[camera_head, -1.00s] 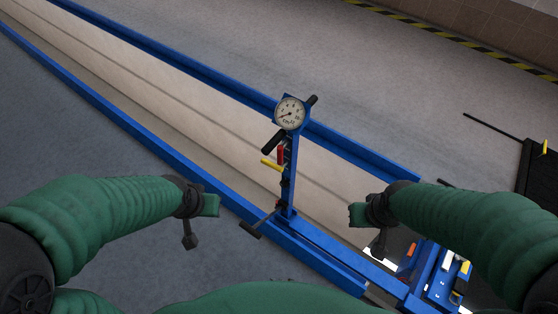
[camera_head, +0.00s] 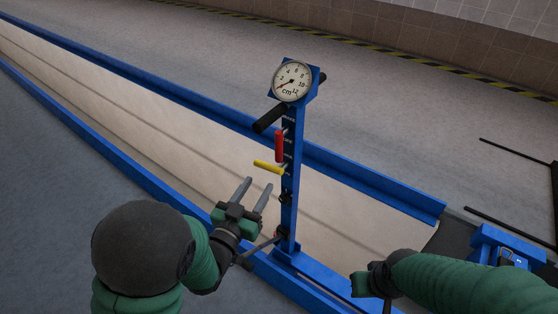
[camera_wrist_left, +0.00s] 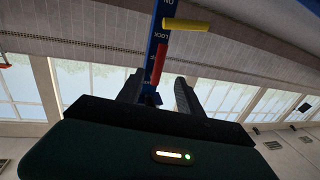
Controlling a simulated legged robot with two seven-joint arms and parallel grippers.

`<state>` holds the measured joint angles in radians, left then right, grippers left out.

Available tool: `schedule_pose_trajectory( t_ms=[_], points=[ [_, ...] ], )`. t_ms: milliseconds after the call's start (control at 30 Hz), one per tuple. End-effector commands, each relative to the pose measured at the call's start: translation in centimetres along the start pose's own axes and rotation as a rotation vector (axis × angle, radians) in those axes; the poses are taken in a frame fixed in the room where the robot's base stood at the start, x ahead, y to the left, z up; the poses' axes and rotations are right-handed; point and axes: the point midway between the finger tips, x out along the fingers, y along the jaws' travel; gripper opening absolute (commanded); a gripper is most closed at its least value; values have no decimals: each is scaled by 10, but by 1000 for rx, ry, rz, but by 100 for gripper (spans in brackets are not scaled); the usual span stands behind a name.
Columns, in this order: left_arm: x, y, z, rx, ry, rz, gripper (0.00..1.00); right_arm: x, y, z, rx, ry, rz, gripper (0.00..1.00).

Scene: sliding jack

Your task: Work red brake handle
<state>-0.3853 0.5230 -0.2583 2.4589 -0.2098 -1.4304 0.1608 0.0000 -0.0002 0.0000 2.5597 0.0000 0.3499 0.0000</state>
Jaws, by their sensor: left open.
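The red brake handle (camera_head: 279,146) hangs upright on the left side of a blue post (camera_head: 290,190), below a round dial gauge (camera_head: 291,81) and a black grip (camera_head: 269,118). A yellow handle (camera_head: 268,167) sticks out to the left just below it. My left gripper (camera_head: 255,190) is open and empty, below and left of the yellow handle, with its fingers pointing up. In the left wrist view the red handle (camera_wrist_left: 158,65) appears between the open fingers, apart from them, with the yellow handle (camera_wrist_left: 186,25) above it. My right gripper (camera_head: 368,280) is low at the right; its fingers are not clear.
The post stands on blue rails (camera_head: 150,86) that border a long pit. A lever (camera_head: 262,245) sticks out low by the post, near my left wrist. A blue unit (camera_head: 505,250) and dark frame lie at the right.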

Motion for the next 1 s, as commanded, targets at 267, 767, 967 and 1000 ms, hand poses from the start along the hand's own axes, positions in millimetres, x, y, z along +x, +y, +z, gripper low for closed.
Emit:
schedule_pose_trajectory(
  t_ms=[267,767,967,1000],
  points=[
    [71,0,2,1,2,0,43,12,0,3,0,0,0,0],
    [153,-1,1,1,-3,-2,43,26,0,6,0,-1,0,0],
    [153,-1,0,0,-3,-2,43,26,0,6,0,-1,0,0],
    [153,-1,0,0,-3,-2,39,26,0,6,0,-1,0,0]
  ],
)
